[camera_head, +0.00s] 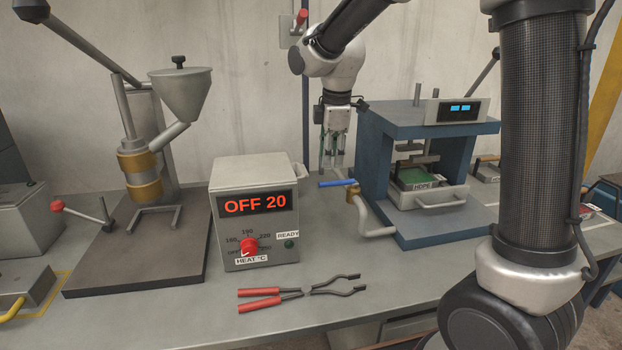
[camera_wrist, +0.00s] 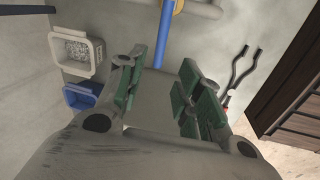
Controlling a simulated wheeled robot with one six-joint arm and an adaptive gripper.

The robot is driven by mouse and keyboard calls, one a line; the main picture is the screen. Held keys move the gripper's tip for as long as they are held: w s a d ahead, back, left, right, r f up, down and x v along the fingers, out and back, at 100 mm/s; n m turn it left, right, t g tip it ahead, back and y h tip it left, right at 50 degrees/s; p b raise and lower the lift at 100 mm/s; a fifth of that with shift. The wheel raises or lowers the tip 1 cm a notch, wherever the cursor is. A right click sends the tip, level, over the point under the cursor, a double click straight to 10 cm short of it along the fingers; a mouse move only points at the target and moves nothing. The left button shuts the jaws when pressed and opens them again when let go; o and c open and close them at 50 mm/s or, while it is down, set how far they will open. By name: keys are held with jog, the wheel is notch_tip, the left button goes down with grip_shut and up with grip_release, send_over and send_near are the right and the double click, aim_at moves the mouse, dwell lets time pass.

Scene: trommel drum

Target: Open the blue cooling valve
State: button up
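The blue valve handle (camera_head: 337,183) points left from a brass valve body (camera_head: 353,194) on a grey pipe, beside the blue press. In the wrist view the blue handle (camera_wrist: 165,36) runs down from the top edge, its near end in line with the gap between my fingers. My gripper (camera_head: 333,168) points down just above the handle in the head view. In the wrist view my gripper (camera_wrist: 163,68) is open, its green-padded fingers apart with nothing held. I cannot tell whether the handle lies between the pads or below them.
The heater box (camera_head: 254,212) reads OFF 20 and stands left of the handle. Red-handled tongs (camera_head: 298,291) lie in front. The blue press (camera_head: 382,155) stands close on the right. A white bin (camera_wrist: 60,69) and a blue bin (camera_wrist: 82,97) show in the wrist view.

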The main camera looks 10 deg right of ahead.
aim_at(328, 182)
jog(key=shift+n, duration=0.7)
jog(key=f, duration=0.2)
jog(key=w+f, duration=0.1)
jog(key=f, duration=0.4)
jog(key=shift+w+f, duration=0.25)
jog(key=shift+f, duration=0.1)
grip_shut()
